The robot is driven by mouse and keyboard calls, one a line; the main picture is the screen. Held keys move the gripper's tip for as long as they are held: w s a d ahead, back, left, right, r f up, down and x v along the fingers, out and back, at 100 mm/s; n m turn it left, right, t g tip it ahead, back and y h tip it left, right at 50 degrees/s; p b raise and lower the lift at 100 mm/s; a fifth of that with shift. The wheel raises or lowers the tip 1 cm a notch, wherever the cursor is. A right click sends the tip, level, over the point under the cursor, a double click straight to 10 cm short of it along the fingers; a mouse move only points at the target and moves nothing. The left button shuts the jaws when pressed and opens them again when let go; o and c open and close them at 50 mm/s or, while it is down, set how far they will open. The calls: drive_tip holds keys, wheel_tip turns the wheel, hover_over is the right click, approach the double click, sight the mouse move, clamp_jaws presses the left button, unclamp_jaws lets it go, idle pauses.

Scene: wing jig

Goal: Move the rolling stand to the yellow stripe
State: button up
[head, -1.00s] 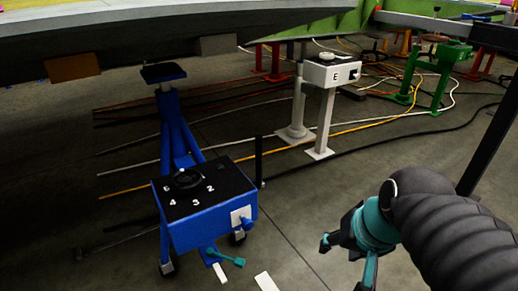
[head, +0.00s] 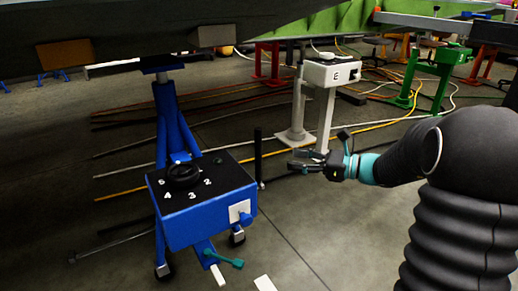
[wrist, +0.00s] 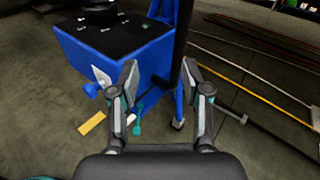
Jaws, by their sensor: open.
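The rolling stand is blue, with a box (head: 212,212) whose black top carries a dial and numbers; casters show at its feet. It stands at left centre in the head view. Its box also shows at upper left in the wrist view (wrist: 112,55). An upright black bar (head: 258,158) rises beside the box, and in the wrist view it appears between my fingers (wrist: 176,65). My gripper (head: 297,160) is open, right of the bar; contact cannot be told. A short stripe on the floor looks yellowish in the wrist view (wrist: 92,123) and pale in the head view (head: 264,283).
A white stand (head: 330,75) and a green stand (head: 436,75) are farther back. Cables and rods (head: 120,192) lie on the floor behind the blue stand. A large dark wing structure (head: 120,40) hangs overhead.

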drive_tip(key=w+a+m+t+b, duration=0.1)
drive_tip(key=w+a, duration=0.6)
drive_tip(key=a, duration=0.4)
drive_tip(key=shift+w+a+f+m+y, duration=0.15)
drive_tip(key=shift+w+f+m+y, duration=0.15)
drive_tip(key=shift+w, duration=0.1)
clamp_jaws()
